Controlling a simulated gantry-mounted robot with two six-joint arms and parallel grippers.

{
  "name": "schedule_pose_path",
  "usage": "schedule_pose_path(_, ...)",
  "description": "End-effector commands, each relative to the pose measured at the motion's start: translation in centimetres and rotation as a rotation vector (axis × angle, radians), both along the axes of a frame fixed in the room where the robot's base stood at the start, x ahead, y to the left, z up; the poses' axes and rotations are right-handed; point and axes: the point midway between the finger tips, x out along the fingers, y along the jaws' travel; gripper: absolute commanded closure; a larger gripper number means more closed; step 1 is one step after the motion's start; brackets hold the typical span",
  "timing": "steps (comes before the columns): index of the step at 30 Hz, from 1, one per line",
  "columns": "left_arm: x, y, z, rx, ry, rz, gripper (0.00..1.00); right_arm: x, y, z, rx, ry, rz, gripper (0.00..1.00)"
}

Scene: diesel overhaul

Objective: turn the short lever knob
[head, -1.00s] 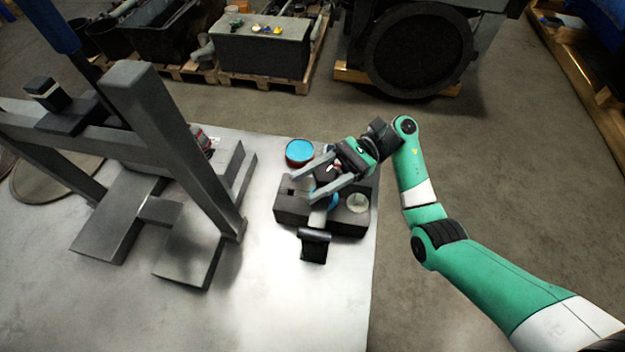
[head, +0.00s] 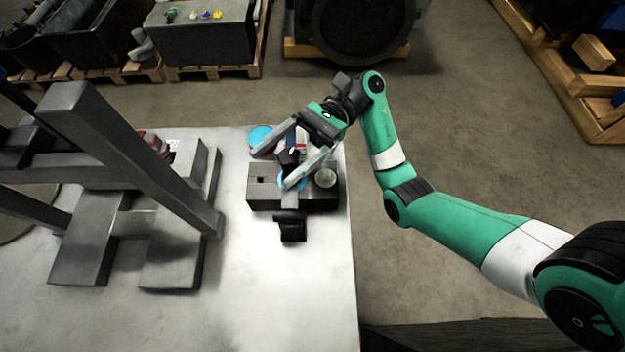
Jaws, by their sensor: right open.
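A dark grey block fixture (head: 264,192) sits near the right edge of the metal bench. A grey bar (head: 290,200) runs from it toward the front and ends in a black piece (head: 292,227). I cannot tell for sure whether this is the short lever knob. My right gripper (head: 272,170) is open above the block, its two long grey fingers spread and pointing left and down. A dark upright part (head: 288,158) shows between the fingers; contact cannot be made out. A blue ring on the block is partly hidden by a finger. My left gripper is not in view.
A large grey frame (head: 130,160) stands on the left of the bench (head: 300,290). The bench front is clear.

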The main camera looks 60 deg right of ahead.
Motion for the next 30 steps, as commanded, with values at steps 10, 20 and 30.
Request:
schedule_pose_path(10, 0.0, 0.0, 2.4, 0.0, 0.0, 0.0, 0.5, -6.5, 3.4, 5.1, 0.0, -0.001, -0.001, 0.15)
schedule_pose_path(20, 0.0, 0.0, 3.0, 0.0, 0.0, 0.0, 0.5, -10.0, 5.3, 6.7, 0.0, 0.001, 0.0, 0.15)
schedule_pose_path(30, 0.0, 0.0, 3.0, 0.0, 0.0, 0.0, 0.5, -10.0, 5.3, 6.8, -0.003, -0.018, 0.0, 0.15)
